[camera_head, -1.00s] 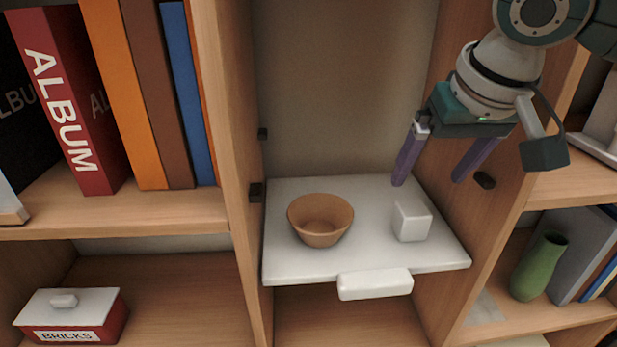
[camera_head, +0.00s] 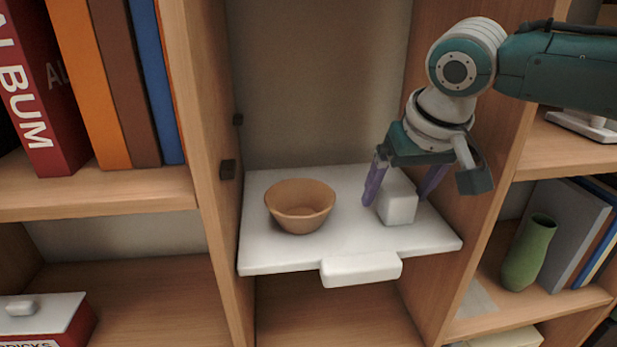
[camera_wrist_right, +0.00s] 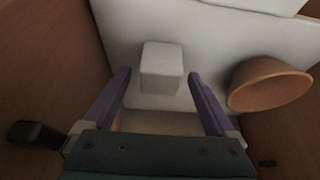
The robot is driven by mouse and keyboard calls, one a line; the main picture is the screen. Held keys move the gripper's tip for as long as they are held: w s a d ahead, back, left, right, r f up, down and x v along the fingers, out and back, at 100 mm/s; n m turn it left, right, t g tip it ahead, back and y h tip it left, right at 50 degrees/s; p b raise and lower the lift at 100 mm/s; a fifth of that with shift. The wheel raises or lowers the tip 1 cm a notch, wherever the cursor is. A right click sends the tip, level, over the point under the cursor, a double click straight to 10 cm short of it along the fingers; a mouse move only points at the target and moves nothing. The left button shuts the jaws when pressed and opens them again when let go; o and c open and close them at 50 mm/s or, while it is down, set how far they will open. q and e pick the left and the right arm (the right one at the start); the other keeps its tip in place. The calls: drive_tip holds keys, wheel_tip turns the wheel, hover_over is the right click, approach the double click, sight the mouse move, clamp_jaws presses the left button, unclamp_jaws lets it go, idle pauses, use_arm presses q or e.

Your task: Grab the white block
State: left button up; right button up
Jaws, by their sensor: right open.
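The white block (camera_head: 397,204) stands on the right side of a white pull-out shelf (camera_head: 290,254). My right gripper (camera_head: 402,200) is open, with its purple fingers on either side of the block in the head view. In the right wrist view the block (camera_wrist_right: 161,68) lies between and slightly ahead of the fingertips of my right gripper (camera_wrist_right: 159,76), with gaps on both sides. It is not gripped. My left gripper is not in view.
A brown bowl (camera_head: 300,206) sits on the shelf left of the block; it also shows at the right in the wrist view (camera_wrist_right: 268,84). Wooden side walls (camera_head: 465,150) close in the cubby. A green vase (camera_head: 528,252) stands in the right compartment.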

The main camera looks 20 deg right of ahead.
clamp_jaws()
idle(0.6)
